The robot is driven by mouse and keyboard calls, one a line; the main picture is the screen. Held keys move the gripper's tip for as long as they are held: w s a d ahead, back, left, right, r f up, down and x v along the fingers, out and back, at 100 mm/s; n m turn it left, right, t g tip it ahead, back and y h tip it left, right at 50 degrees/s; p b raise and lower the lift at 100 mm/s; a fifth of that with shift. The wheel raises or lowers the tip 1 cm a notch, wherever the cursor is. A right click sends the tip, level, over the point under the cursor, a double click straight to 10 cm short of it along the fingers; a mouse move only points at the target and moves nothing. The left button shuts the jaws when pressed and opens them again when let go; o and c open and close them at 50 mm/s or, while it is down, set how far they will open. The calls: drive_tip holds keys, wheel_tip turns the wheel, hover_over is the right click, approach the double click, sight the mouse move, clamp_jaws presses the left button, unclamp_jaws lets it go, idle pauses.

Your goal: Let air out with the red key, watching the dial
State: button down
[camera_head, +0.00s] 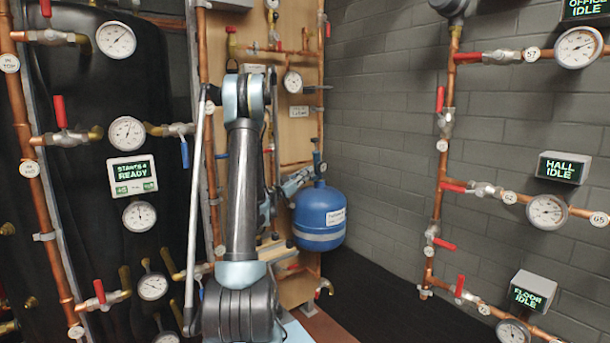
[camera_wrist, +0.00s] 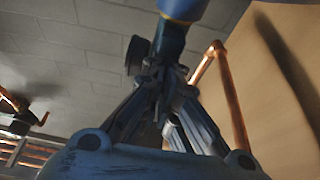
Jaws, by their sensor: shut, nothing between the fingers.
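I cannot tell which red part is the red key; several red handles show in the head view, one of them (camera_head: 306,38) high on the wooden board. A round white dial (camera_head: 293,82) is on that board, above my gripper. My gripper (camera_head: 306,176) is beside the top of a blue vessel (camera_head: 320,215), partly hidden behind my arm. In the wrist view my gripper (camera_wrist: 172,85) has its fingers together with nothing seen between them. A blue rounded thing (camera_wrist: 183,8) is just beyond the fingertips; whether they touch it is unclear.
A copper pipe (camera_wrist: 233,95) runs close to the right of the fingers, by the wooden board (camera_wrist: 285,110). Dark tanks with gauges (camera_head: 116,40) and red-handled valves stand left. More pipes and a HALL IDLE sign (camera_head: 563,168) are on the right wall. Dark floor (camera_head: 400,300) is clear.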

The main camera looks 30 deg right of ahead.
drive_tip(key=v, duration=0.7)
drive_tip(key=shift+a, duration=0.4)
idle(0.3)
